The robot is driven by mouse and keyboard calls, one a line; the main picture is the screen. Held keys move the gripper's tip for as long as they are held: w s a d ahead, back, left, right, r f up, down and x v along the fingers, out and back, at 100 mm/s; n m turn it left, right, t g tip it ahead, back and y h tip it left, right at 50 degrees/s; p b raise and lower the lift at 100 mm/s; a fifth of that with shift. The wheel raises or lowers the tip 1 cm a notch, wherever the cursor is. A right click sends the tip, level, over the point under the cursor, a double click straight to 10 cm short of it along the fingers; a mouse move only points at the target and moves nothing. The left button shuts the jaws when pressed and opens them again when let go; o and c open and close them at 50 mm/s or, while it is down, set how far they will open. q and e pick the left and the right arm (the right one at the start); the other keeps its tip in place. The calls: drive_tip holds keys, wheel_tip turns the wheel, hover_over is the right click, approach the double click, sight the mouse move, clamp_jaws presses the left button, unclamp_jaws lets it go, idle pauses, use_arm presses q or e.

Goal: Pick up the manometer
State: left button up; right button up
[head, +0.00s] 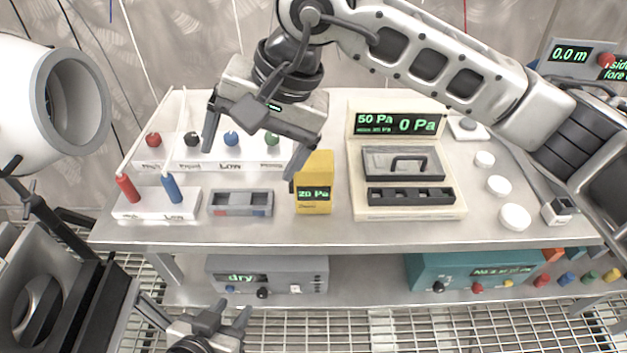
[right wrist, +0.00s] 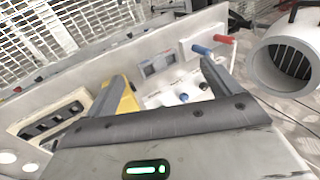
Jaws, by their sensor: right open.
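The manometer is likely the yellow box (head: 314,190) with a green "20 Pa" display, standing upright on the steel bench near its front middle. In the right wrist view the yellow box (right wrist: 128,99) shows partly hidden behind the left-hand finger. My right gripper (head: 249,163) is open and empty, pointing down above the bench. Its right-hand finger in the head view is close to the box's upper left; I cannot tell if they touch. The box is not between the fingers. My left gripper (head: 194,308) is open and empty, low in front of the bench.
A grey tray (head: 225,209) lies left of the box, beside a white block with red and blue probes (head: 154,211). A socket strip (head: 210,163) lies behind. A cream panel (head: 360,209) reading "0 Pa" stands right. The shelf below holds a grey unit (head: 310,272) and teal unit (head: 425,265).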

sight(313, 159)
drive_tip(key=w+d+r+t+h, duration=0.2)
drive_tip(key=w+d+t+h, duration=0.1)
drive_tip(key=w+d+h, duration=0.3)
drive_tip(key=shift+n+y, duration=0.4)
drive_tip(key=shift+y, duration=0.2)
drive_tip(key=x, duration=0.3)
drive_tip(key=d+p+x, duration=0.1)
drive_tip(key=x, duration=0.6)
drive_tip(key=shift+s+d, duration=0.25)
drive_tip(key=shift+s, duration=0.05)
drive_tip(key=p+x, duration=0.2)
drive_tip(key=x, duration=0.2)
drive_tip(key=shift+w+f, duration=0.1)
drive_tip(key=shift+f, duration=0.15)
drive_tip(key=shift+w+f, duration=0.2)
drive_tip(key=shift+f, duration=0.4)
use_arm(q)
drive_tip(key=shift+a+r, duration=0.25)
drive_tip(key=shift+r, duration=0.45)
use_arm(e)
drive_tip(key=shift+r, duration=0.1)
drive_tip(key=c, duration=1.2)
